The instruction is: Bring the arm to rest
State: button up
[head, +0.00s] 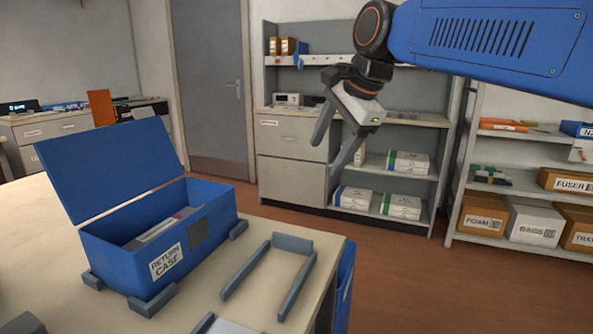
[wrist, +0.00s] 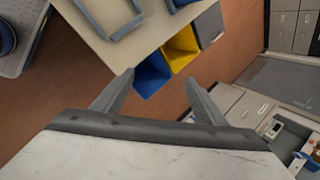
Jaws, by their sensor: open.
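My gripper (head: 326,152) is raised in the air to the right of the table in the head view, its two fingers spread and nothing between them. It is higher than the table top and apart from everything. The wrist view also shows my gripper (wrist: 158,88) open and empty, above the floor. My blue arm (head: 490,40) reaches in from the upper right of the head view.
A blue return case (head: 165,255) with its lid up and a cartridge inside stands on the table (head: 215,300), beside a grey U-shaped frame (head: 265,270). Blue (wrist: 152,75) and yellow (wrist: 181,47) bins sit at the table's side. Shelves (head: 520,160) stand behind.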

jog(key=s+d+f+n+h, duration=0.1)
jog(key=s+d+f+n, duration=0.3)
jog(key=s+d+f, duration=0.3)
jog(key=s+d+f+n+h, duration=0.1)
jog(key=s+d+f+n, duration=0.3)
jog(key=f, duration=0.9)
jog(key=s+d+f+n+h, duration=0.1)
jog(key=s+d+f+n, duration=0.3)
jog(key=s+d+f, duration=0.6)
jog(key=s+d, duration=0.1)
jog(key=s, duration=0.2)
jog(key=shift+n+h, duration=0.3)
